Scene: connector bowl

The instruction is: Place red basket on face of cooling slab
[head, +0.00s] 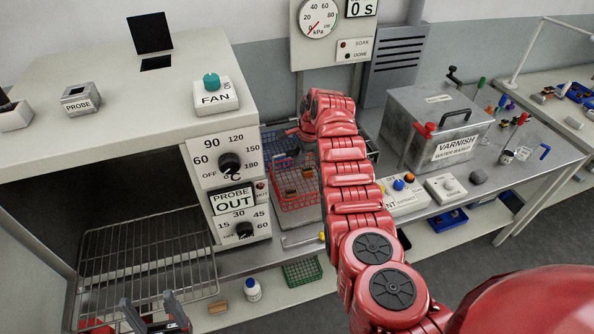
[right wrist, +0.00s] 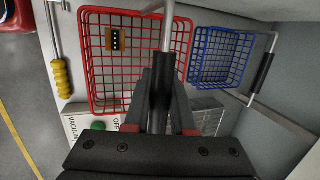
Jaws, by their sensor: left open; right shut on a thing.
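The red wire basket (head: 283,203) stands on the metal bench, partly behind my right arm in the head view. It also shows in the right wrist view (right wrist: 140,78), with a small brown piece (right wrist: 115,38) inside. My right gripper (right wrist: 162,88) is shut on the dark grip of the basket's upright handle. In the head view that gripper is mostly hidden by its arm. My left gripper (head: 151,309) is open and empty at the bottom left, in front of the oven rack. I cannot pick out the cooling slab with certainty.
A blue wire basket (right wrist: 222,58) stands beside the red one. A wire rack (head: 145,255) sits in the open oven at left. The varnish tank (head: 435,125), a control box (head: 402,195) and small tools crowd the right bench. A green basket (head: 302,273) is on the lower shelf.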

